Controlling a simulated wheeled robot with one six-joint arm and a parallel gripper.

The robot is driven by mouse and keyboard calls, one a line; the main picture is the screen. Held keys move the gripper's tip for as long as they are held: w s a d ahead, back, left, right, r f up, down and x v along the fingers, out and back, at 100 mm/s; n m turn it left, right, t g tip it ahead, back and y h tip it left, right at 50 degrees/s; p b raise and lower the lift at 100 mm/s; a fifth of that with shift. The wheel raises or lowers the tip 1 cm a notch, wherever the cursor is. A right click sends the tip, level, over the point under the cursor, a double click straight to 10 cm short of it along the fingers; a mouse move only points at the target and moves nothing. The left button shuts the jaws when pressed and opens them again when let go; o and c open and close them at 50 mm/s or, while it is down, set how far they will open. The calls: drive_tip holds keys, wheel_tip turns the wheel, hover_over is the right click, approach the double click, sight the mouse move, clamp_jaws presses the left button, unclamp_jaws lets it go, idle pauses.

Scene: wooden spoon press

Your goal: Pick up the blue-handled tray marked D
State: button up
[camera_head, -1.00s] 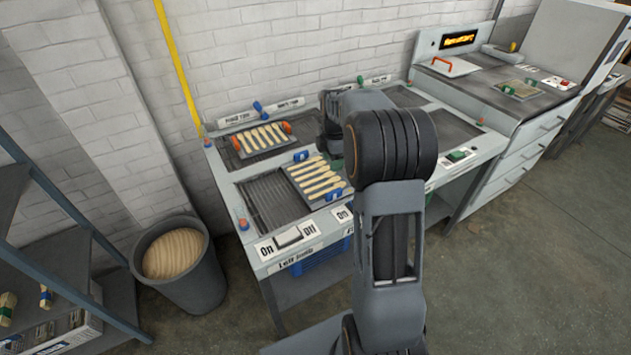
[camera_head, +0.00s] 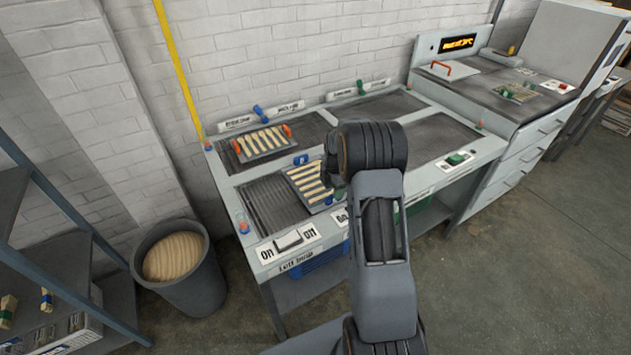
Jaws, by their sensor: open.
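The blue-handled tray (camera_head: 297,177) lies on the ribbed left bed of the grey bench, with several pale wooden spoons in it. The letter mark is too small to read. My gripper (camera_head: 331,178) is at the tray's right side, in front of its right edge and partly hidden by my own wrist. It is open; I cannot tell whether it touches the tray.
An orange-handled tray (camera_head: 265,140) with spoons lies behind, near the wall. Empty dark beds (camera_head: 448,138) lie to the right. A bin (camera_head: 180,270) stands on the floor at left, beside a grey shelf (camera_head: 90,236). A control machine (camera_head: 490,80) stands at the right.

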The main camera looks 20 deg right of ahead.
drive_tip(key=shift+f+p, duration=0.4)
drive_tip(key=shift+f, duration=1.6)
clamp_jaws()
